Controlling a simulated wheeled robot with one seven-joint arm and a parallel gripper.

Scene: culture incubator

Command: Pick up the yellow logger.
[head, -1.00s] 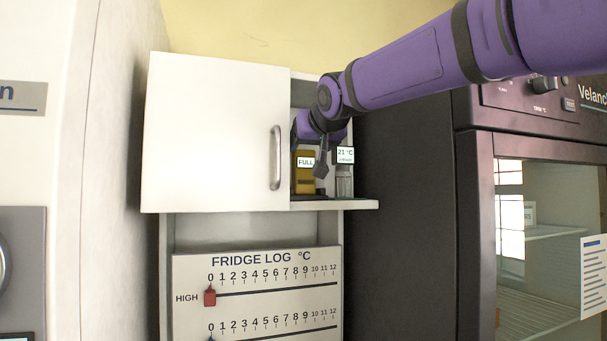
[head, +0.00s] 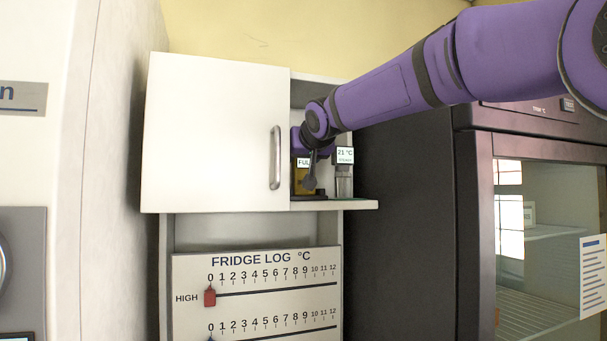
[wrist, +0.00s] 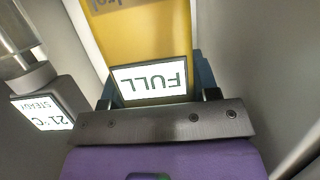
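The yellow logger (head: 300,178) stands upright in the open right part of the white wall cabinet, partly hidden by my gripper (head: 312,172) in the head view. In the wrist view the logger (wrist: 145,38) fills the top middle, its white display reading "FULL" upside down. My gripper (wrist: 158,92) has a finger on either side of the logger, close to its sides. I cannot tell whether the fingers touch it. The fingertips are mostly hidden.
A grey stand with a "21 °C STEADY" display (head: 345,155) is just right of the logger; its display (wrist: 44,112) is at left in the wrist view. The cabinet door (head: 215,130) covers the left part. A dark incubator (head: 480,220) stands at right.

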